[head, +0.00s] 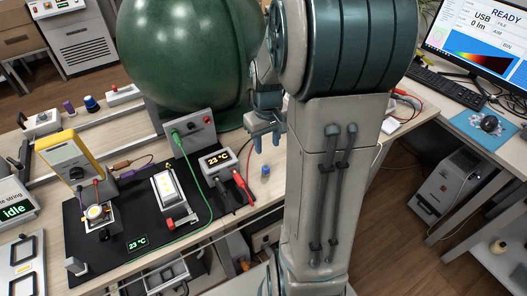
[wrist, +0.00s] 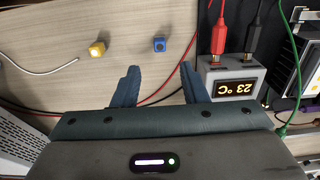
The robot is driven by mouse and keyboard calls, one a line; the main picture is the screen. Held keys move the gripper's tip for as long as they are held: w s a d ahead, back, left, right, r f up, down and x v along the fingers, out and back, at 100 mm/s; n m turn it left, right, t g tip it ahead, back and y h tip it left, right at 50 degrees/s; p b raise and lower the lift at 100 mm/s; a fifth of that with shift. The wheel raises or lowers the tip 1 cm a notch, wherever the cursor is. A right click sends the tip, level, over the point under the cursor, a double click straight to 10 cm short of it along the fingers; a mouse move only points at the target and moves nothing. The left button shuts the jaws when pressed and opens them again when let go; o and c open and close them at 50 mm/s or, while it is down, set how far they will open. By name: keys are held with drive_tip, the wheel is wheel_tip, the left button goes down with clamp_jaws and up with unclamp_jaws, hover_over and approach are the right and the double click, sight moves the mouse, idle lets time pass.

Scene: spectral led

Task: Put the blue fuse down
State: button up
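A yellow block (wrist: 97,49) lies left of the fuse in the wrist view. A grey display box (wrist: 232,80) reading 23 °C, with red and black plugs, stands close on the right. Red and black cables cross the table near the fingers. A green sphere (head: 185,50) stands behind.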

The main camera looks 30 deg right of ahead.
drive_tip(key=s+a+r+t, duration=0.2)
drive_tip(key=s+a+r, duration=0.6)
drive_tip(key=s+a, duration=0.3)
drive_tip(key=shift+s+a+r+m+t, duration=0.3)
drive_tip(key=shift+a+t, duration=0.1)
drive_tip(key=shift+a, duration=0.2)
drive_tip(key=shift+d, duration=0.1)
